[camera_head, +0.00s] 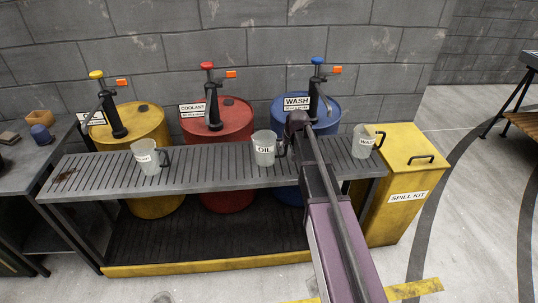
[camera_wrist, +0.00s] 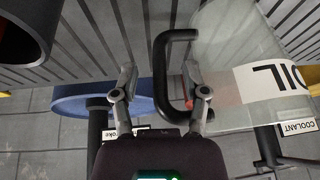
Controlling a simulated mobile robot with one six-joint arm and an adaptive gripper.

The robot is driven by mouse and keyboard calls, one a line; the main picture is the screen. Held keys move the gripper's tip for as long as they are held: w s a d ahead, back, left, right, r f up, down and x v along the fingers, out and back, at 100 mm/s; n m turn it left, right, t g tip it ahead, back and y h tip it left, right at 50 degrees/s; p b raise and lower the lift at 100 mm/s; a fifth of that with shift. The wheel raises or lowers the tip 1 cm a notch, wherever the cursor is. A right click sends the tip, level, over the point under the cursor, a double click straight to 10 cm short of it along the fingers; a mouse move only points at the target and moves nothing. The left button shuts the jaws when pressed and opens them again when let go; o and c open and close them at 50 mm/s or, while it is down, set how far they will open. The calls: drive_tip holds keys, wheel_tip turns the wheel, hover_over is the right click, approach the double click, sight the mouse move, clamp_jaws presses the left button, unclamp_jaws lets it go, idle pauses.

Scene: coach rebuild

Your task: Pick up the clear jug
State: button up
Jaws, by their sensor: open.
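Three translucent jugs with black handles stand on the slatted bench. The jug labelled OIL (camera_head: 264,150) is in the middle, and it also fills the right of the wrist view (camera_wrist: 232,48). A second jug (camera_head: 147,158) with a hard-to-read label stands to the left, and one labelled WASH (camera_head: 362,143) to the right. My gripper (camera_wrist: 158,78) is open beside the OIL jug, with its black handle (camera_wrist: 160,62) showing between the two fingers. In the head view my wrist hides the fingertips. I cannot tell whether either finger touches the handle.
The slatted bench (camera_head: 205,174) has free room between the left and OIL jugs. Behind it stand yellow (camera_head: 148,120), red (camera_head: 232,125) and blue (camera_head: 328,108) drums with pumps. A yellow spill kit box (camera_head: 412,172) stands at the right end.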

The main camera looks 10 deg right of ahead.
drive_tip(key=shift+b+x, duration=0.5)
drive_tip(key=shift+x, duration=0.35)
clamp_jaws()
